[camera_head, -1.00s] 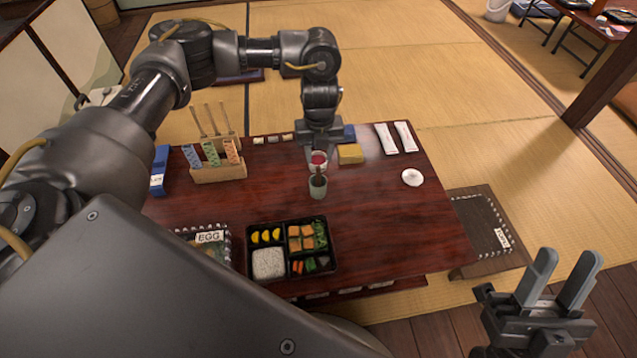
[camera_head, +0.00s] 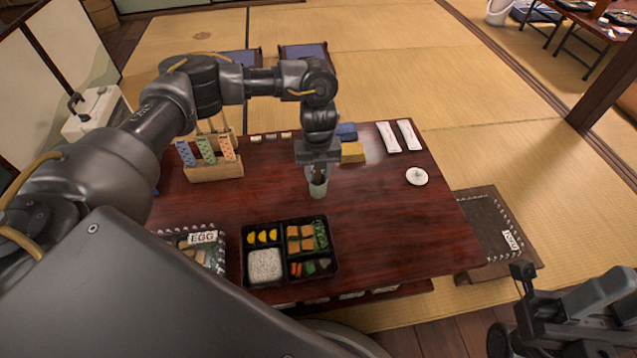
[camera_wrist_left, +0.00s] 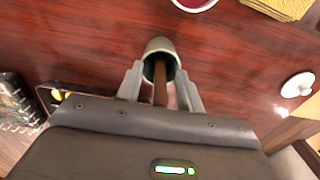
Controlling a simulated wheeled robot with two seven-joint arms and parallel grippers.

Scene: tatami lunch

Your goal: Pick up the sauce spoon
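The sauce spoon shows as a brown handle (camera_wrist_left: 160,82) standing in a grey-green cup (camera_head: 317,189) on the dark red table (camera_head: 385,215). Its lower end is hidden inside the cup. My left gripper (camera_head: 318,168) is directly above the cup, pointing down. In the left wrist view its two fingers (camera_wrist_left: 160,92) are spread apart, one on each side of the handle, with gaps to it. The cup's rim (camera_wrist_left: 158,46) lies just beyond the fingertips.
A bento box (camera_head: 292,218) lies in front of the cup. A wooden rack (camera_head: 213,172) with coloured strips stands left. A yellow block (camera_head: 352,152), white packets (camera_head: 398,137) and a round white lid (camera_head: 416,177) lie to the right.

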